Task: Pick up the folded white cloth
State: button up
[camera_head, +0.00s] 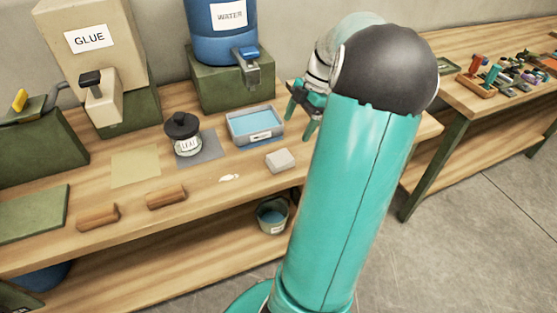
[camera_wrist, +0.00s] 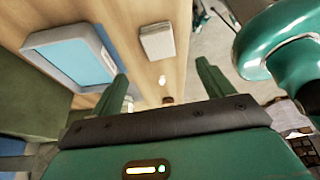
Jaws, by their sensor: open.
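The folded white cloth (camera_head: 280,160) is a small, pale, block-like bundle lying on the wooden table near its front edge, right of the middle. It also shows in the wrist view (camera_wrist: 157,41), at the top centre, beyond my fingertips and apart from them. My gripper (camera_head: 303,108) is above the table, up and to the right of the cloth, partly hidden behind my arm. In the wrist view my gripper (camera_wrist: 160,80) has its two green fingers spread with nothing held between them.
A tray of blue liquid (camera_head: 255,126) stands just behind the cloth. A lidded jar (camera_head: 184,136) is left of the tray. The blue water container (camera_head: 222,35) stands at the back. A bucket (camera_head: 272,214) is below.

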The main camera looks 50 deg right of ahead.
send_over(281, 157)
jog(key=s+d, duration=0.1)
jog(key=d, duration=0.1)
jog(key=f, duration=0.6)
jog(key=shift+s+d+f, duration=0.1)
jog(key=shift+s+f, duration=0.05)
jog(key=shift+s, duration=0.05)
jog(key=shift+x, duration=2.7)
jog(key=shift+w, duration=0.15)
jog(key=c, duration=1.1)
jog(key=shift+o, duration=0.2)
